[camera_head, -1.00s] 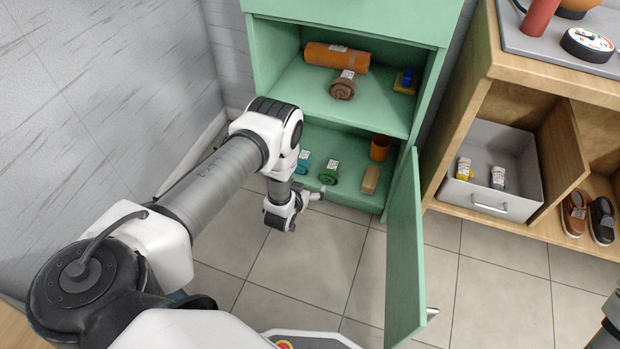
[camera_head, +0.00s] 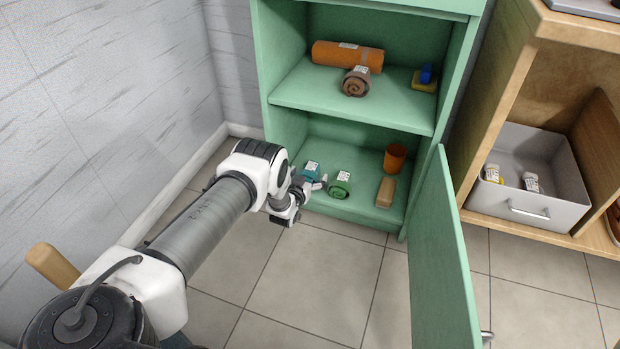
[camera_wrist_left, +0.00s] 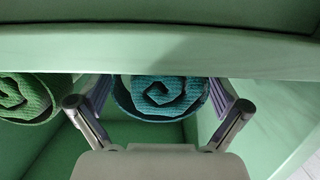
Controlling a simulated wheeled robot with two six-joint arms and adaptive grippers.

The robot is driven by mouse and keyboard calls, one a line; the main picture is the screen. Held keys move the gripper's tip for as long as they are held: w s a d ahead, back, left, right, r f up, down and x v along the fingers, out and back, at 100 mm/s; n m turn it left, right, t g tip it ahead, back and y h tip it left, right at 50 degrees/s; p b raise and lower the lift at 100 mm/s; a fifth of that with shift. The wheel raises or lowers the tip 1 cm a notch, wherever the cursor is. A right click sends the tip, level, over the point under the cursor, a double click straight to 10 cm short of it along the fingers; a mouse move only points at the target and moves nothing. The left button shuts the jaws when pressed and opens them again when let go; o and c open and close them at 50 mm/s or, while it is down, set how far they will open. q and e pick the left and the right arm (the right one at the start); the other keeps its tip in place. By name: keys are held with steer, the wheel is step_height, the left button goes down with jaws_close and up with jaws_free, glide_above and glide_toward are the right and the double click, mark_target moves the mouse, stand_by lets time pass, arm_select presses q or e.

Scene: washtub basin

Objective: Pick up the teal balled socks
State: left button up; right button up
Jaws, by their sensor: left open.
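The teal balled socks (camera_head: 309,170) lie on the bottom shelf of the green cabinet, near its left wall, partly hidden by my left gripper in the head view. In the left wrist view the teal roll (camera_wrist_left: 160,95) shows its spiral end, its upper part hidden by a green shelf edge. My left gripper (camera_head: 312,186) is at the front of the lower compartment. In the left wrist view its open fingers (camera_wrist_left: 163,108) stand on either side of the teal roll, with no clear sign of contact. My right gripper is not in view.
A green roll (camera_head: 340,185) lies just right of the teal one; it also shows in the left wrist view (camera_wrist_left: 28,97). An orange cup (camera_head: 394,157) and a tan block (camera_head: 386,192) are farther right. The middle shelf (camera_head: 300,92) is close above. The cabinet door (camera_head: 445,255) stands open.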

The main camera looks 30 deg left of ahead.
arm_select(q)
steer(key=c, duration=1.2)
steer(key=shift+c, duration=0.2)
